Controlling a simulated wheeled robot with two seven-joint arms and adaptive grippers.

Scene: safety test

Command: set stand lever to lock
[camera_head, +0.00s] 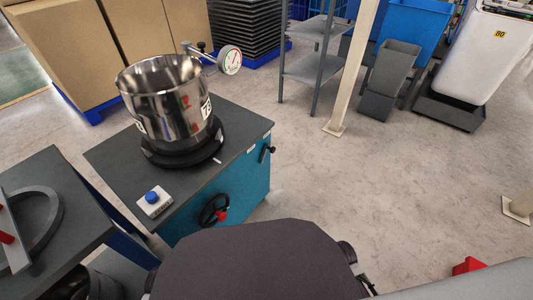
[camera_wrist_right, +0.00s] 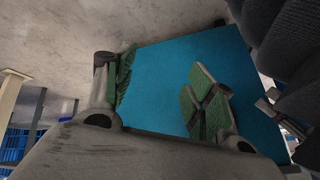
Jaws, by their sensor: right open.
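The stand is a teal cabinet (camera_head: 247,190) with a dark top, left of centre in the head view. A small black lever (camera_head: 267,151) sticks out near the top of its right side. A black handwheel with a red knob (camera_head: 214,211) is lower on the front. I cannot read the lever's setting. In the right wrist view my right gripper (camera_wrist_right: 161,84) is open and empty, its green-padded fingers spread before a teal panel (camera_wrist_right: 158,62). The lever cannot be made out between the fingers. My left gripper is in neither view.
A steel pot (camera_head: 168,95) stands on a black round base on the stand, beside a dial gauge (camera_head: 230,60). A blue button (camera_head: 152,197) is at the front. A dark table (camera_head: 45,215) stands left.

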